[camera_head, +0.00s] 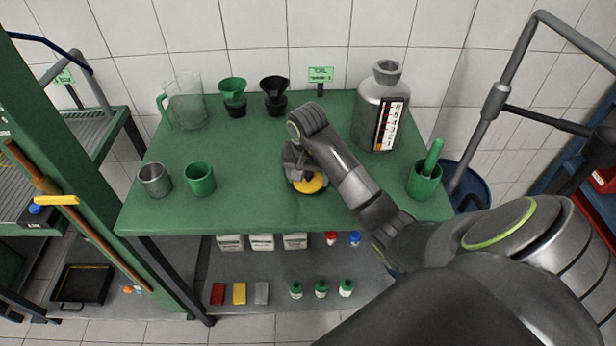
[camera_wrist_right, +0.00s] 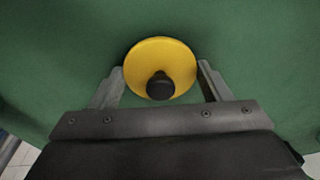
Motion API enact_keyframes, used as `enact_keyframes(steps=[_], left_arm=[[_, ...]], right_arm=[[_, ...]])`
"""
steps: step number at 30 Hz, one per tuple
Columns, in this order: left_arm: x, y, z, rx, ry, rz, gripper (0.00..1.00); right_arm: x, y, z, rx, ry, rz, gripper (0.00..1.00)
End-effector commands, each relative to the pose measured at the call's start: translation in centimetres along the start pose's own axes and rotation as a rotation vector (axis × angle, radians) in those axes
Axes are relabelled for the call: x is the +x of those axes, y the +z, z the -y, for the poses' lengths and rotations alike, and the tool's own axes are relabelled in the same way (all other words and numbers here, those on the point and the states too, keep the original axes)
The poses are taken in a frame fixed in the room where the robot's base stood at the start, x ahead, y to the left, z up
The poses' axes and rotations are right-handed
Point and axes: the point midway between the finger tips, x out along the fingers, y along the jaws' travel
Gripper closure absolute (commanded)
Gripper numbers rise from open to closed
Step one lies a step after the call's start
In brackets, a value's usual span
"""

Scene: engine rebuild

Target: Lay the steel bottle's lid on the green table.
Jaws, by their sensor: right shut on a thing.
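The steel bottle (camera_head: 372,112) stands upright at the back right of the green table (camera_head: 255,160), its neck open on top. The lid (camera_head: 311,184) is a yellow disc with a black knob, near the table's front middle. My right gripper (camera_head: 300,182) is shut on the lid. In the right wrist view the lid (camera_wrist_right: 174,55) sits between the two fingers (camera_wrist_right: 160,82), with green tabletop behind it. I cannot tell whether the lid touches the table. My left gripper is not in view.
A grey cup (camera_head: 154,180) and a green cup (camera_head: 200,179) stand at the front left. A clear jug (camera_head: 187,100), a green funnel (camera_head: 233,92) and a black funnel (camera_head: 274,91) stand at the back. A green pot (camera_head: 424,184) is at the right. The middle is clear.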

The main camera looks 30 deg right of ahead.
Motion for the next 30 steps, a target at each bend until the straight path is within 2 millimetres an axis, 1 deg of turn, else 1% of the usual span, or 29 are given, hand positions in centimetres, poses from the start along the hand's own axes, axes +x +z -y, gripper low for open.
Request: enact_keyframes(steps=[5,6,11,20,25,29,30], left_arm=[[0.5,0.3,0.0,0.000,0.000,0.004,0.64],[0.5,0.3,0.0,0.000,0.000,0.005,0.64],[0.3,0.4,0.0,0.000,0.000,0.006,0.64],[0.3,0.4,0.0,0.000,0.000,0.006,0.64],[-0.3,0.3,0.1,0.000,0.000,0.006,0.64],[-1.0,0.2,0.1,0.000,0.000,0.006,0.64],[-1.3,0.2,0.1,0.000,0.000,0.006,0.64]], right_arm=[[0.4,0.1,0.0,0.000,-0.001,0.000,0.51],[0.4,0.0,0.0,0.000,-0.001,0.000,0.28],[0.3,0.0,0.0,0.000,-0.001,0.000,0.07],[0.2,0.0,0.0,0.000,-0.001,0.000,0.07],[-0.3,0.0,0.0,0.000,-0.001,0.000,0.07],[-2.3,-0.1,0.1,0.000,-0.003,-0.002,0.07],[-3.0,-0.1,0.1,0.000,-0.004,-0.003,0.07]])
